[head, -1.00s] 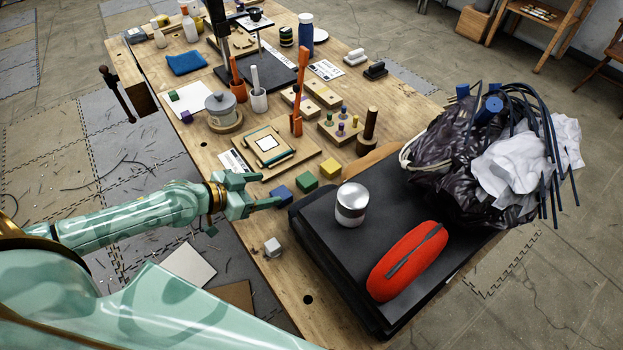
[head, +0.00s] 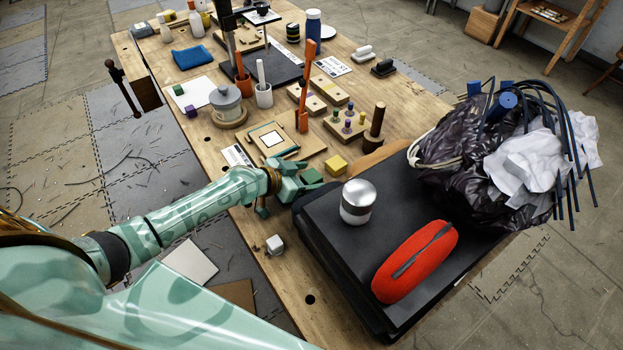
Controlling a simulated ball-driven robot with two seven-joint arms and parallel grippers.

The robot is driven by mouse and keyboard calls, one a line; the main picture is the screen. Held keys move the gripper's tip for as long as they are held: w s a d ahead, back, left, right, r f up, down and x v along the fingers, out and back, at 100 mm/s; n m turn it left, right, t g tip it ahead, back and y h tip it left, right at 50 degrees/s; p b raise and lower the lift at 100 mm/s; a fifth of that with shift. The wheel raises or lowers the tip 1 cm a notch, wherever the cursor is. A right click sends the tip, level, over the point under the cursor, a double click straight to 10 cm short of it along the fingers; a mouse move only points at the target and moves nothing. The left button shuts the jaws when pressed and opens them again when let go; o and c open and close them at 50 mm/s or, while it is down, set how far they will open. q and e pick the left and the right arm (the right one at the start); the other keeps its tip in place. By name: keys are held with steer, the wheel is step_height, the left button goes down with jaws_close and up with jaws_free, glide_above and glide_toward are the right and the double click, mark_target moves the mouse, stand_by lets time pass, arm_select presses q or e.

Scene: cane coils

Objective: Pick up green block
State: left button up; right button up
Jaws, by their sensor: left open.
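The green block (head: 313,178) shows only in part at the tips of my left gripper (head: 302,180), on the wooden bench. Its colour is close to that of the fingers, so its outline is hard to make out. My left gripper is open and low over the bench, with its fingers at the block. I cannot tell whether they touch it. The yellow block (head: 336,165) sits just beyond, to the upper right. The blue block is hidden behind my gripper. My right gripper is not in view.
A black case (head: 330,225) with a silver-lidded can (head: 358,202) and a red pouch (head: 415,262) lies close on the right. A small pale cube (head: 275,245) sits nearer. A wooden board (head: 300,160) and peg block (head: 350,125) stand beyond.

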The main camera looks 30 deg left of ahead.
arm_select(q)
steer(key=c, duration=1.1)
steer(key=shift+r, duration=0.1)
